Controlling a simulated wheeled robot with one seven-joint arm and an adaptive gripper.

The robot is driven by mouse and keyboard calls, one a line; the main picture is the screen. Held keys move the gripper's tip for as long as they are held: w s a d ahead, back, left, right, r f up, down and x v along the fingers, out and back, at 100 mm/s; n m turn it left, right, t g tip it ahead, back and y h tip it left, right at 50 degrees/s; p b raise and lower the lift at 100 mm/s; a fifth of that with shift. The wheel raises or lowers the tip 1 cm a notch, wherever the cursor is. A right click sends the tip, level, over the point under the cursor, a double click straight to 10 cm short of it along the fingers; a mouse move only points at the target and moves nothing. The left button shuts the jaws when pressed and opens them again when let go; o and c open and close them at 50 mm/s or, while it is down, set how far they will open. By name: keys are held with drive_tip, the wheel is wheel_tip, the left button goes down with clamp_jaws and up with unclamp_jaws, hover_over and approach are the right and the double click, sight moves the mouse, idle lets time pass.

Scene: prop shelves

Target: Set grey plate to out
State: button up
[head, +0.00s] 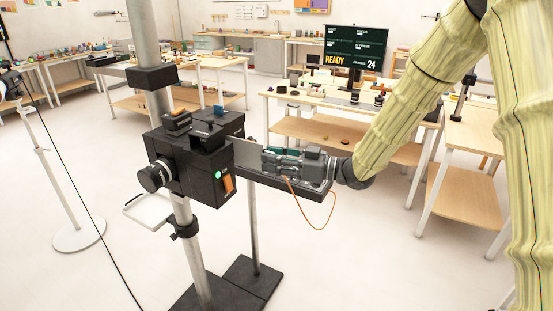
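A flat grey plate (247,154) stands upright at the right side of a black camera-like box (199,168), which is mounted on a metal pole. Part of the plate shows outside the box; whether more of it is inside the box is hidden. My gripper (267,161) reaches in from the right and points left, with its fingertips at the plate's right edge. The fingers are small and overlap the plate in the picture, so I cannot tell whether they are closed on it.
A black ledge (290,191) lies just below my gripper. A green light and orange switch (228,184) are on the box. A white tray (150,209) is at lower left. Worktables (330,100) stand behind; the floor between is clear.

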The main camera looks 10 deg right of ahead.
drive_tip(key=v, duration=1.2)
idle(0.5)
wheel_tip(320, 180, down, 18)
drive_tip(key=a+m+t+h, duration=0.2)
drive_tip(key=m+h, duration=0.4)
drive_tip(key=s+f+m+g+h, duration=0.1)
drive_tip(key=s+f+m+h, duration=0.1)
drive_tip(key=s+f, duration=0.45)
drive_tip(key=s+f+m+g+h, duration=0.1)
drive_tip(key=s+f+m+h, duration=0.15)
drive_tip(key=f, duration=0.75)
drive_tip(key=s+d+f+g+h, duration=0.1)
drive_tip(key=s+f, duration=0.4)
drive_tip(key=s, duration=0.5)
drive_tip(key=s+f+m+g+h, duration=0.1)
drive_tip(key=s+f+g, duration=0.3)
drive_tip(key=s, duration=0.6)
drive_tip(key=s+d+f+m+g+h, duration=0.1)
drive_tip(key=s+f+g+h, duration=0.2)
drive_tip(key=s+f, duration=0.3)
drive_tip(key=s, duration=0.4)
drive_tip(key=shift+s+d+f, duration=0.15)
drive_tip(key=shift+d+f, duration=0.15)
drive_tip(key=shift+f, duration=0.05)
